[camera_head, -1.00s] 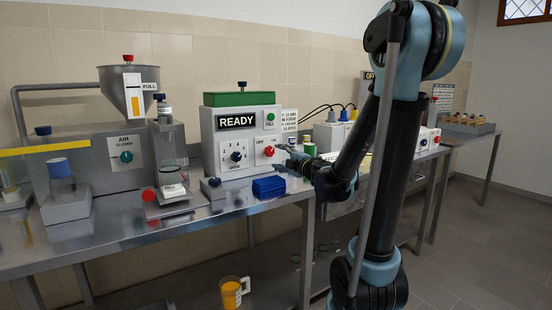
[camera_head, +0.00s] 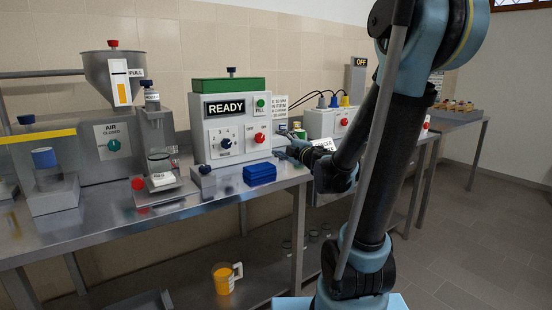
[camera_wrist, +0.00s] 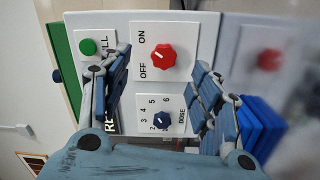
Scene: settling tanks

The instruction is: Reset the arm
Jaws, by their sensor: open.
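My arm (camera_head: 384,165) reaches from the right of the head view toward the bench, with its elbow high. My gripper (camera_head: 284,147) is open and empty at the right front of the dosing machine (camera_head: 197,150), which shows a READY sign. In the wrist view my gripper (camera_wrist: 155,82) has its two fingers spread wide in front of the machine's panel. The red OFF/ON knob (camera_wrist: 163,59) and the blue DOSE knob (camera_wrist: 161,119) show between the fingers. No contact with the panel can be made out.
A blue block (camera_head: 260,173) lies on the bench just below my gripper. A steel hopper (camera_head: 112,75), a glass beaker (camera_head: 160,164) and a blue-capped container (camera_head: 45,160) stand to the left. An orange-filled jug (camera_head: 224,279) is on the lower shelf. Floor (camera_head: 450,230) at right is clear.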

